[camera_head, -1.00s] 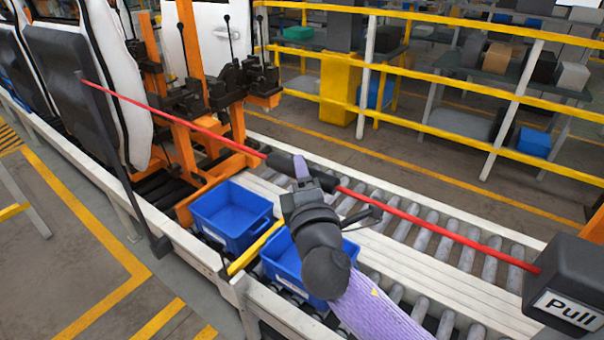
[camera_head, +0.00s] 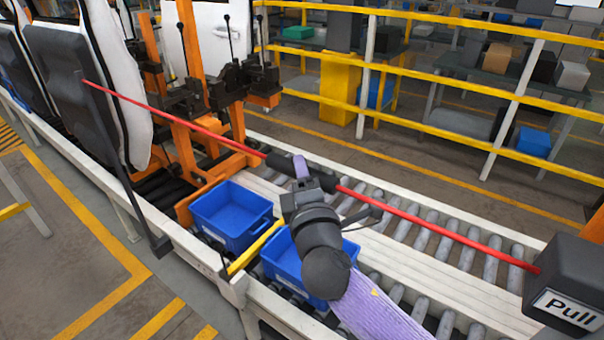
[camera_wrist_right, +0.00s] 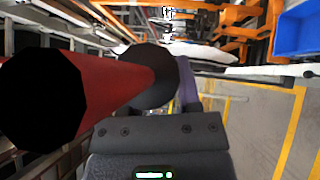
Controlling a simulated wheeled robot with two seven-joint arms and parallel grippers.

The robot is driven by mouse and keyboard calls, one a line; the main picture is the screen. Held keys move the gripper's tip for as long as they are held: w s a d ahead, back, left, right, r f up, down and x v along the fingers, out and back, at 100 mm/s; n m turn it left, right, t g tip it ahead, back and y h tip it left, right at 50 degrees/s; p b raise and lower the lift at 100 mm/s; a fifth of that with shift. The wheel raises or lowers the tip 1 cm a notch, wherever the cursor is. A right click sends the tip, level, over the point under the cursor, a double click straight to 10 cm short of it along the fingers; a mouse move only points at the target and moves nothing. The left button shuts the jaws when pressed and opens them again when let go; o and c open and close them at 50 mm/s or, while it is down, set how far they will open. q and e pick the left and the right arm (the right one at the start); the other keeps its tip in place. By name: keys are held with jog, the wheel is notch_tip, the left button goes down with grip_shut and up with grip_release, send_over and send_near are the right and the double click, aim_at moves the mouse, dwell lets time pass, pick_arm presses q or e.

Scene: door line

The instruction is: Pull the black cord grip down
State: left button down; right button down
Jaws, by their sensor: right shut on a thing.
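A red cord (camera_head: 430,228) runs from a dark post at the upper left down to a black box marked "Pull" (camera_head: 565,285) at the right. The black cord grip (camera_head: 283,160) sits on the cord near the middle of the head view. In the right wrist view the cord (camera_wrist_right: 105,85) and the black grip (camera_wrist_right: 150,72) pass close in front of the gripper (camera_wrist_right: 165,100). My left gripper is not in view.
Two blue bins, one left (camera_head: 232,215) and one partly behind my right arm (camera_head: 285,262), stand by the roller conveyor (camera_head: 425,225). Orange fixtures (camera_head: 190,90) and car doors (camera_head: 75,95) stand at the left. A yellow railing (camera_head: 440,70) runs behind.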

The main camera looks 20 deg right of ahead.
jog(key=shift+f, duration=0.1)
dwell(0.3)
notch_tip(320, 180, down, 5)
jog(key=b, duration=0.4)
jog(key=shift+r, duration=0.2)
jog(key=shift+c, duration=1.6)
grip_release()
jog(key=s+a+f+b, duration=0.1)
jog(key=s+b, duration=0.1)
jog(key=s, duration=0.7)
jog(key=shift+s, duration=0.4)
jog(key=shift+a+f, duration=0.1)
jog(key=shift+f, duration=0.05)
